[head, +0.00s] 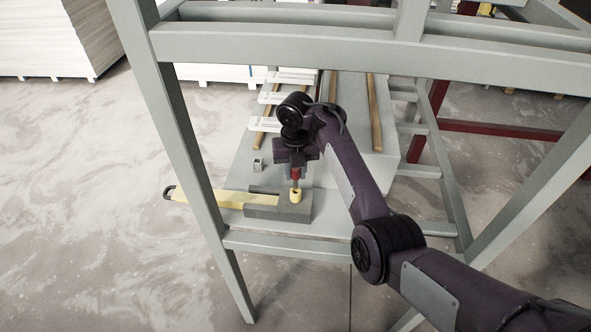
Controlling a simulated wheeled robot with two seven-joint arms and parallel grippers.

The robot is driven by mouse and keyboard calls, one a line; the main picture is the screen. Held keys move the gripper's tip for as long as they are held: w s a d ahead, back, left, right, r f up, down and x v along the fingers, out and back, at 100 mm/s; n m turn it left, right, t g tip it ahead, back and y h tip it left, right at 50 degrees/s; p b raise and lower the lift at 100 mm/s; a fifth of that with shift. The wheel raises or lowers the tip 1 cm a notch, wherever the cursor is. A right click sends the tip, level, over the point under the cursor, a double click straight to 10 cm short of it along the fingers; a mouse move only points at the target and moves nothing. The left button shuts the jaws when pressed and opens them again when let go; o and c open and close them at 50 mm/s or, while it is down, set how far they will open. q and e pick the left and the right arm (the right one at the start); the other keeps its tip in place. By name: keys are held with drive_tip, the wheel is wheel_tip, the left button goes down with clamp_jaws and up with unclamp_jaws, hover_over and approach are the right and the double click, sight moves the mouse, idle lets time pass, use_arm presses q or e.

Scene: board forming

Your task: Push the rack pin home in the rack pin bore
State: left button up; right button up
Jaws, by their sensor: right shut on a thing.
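My right gripper (296,171) points down over the grey block and is shut on the rack pin (296,175), whose red upper part shows between the fingers. A thin shank shows below the red part, over a small yellow collar (295,196) on top of the grey block (266,212). The pin looks roughly upright. The collar seems to be where the rack pin bore is; the bore's opening and how deep the pin sits are too small to tell. My left gripper is not in view.
A yellow bar (215,197) with a dark looped end runs left from the block. A small grey fitting (258,164) stands behind it on the grey bench (345,160). Grey frame beams (300,45) cross above, and a slanted post (190,140) stands left.

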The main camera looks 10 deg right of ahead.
sight(295, 188)
drive_tip(key=shift+f+b, duration=1.1)
drive_tip(key=shift+f, duration=1.05)
drive_tip(key=o, duration=1.1)
drive_tip(key=shift+c, duration=0.2)
wheel_tip(295, 188, up, 8)
drive_tip(key=shift+f, duration=0.1)
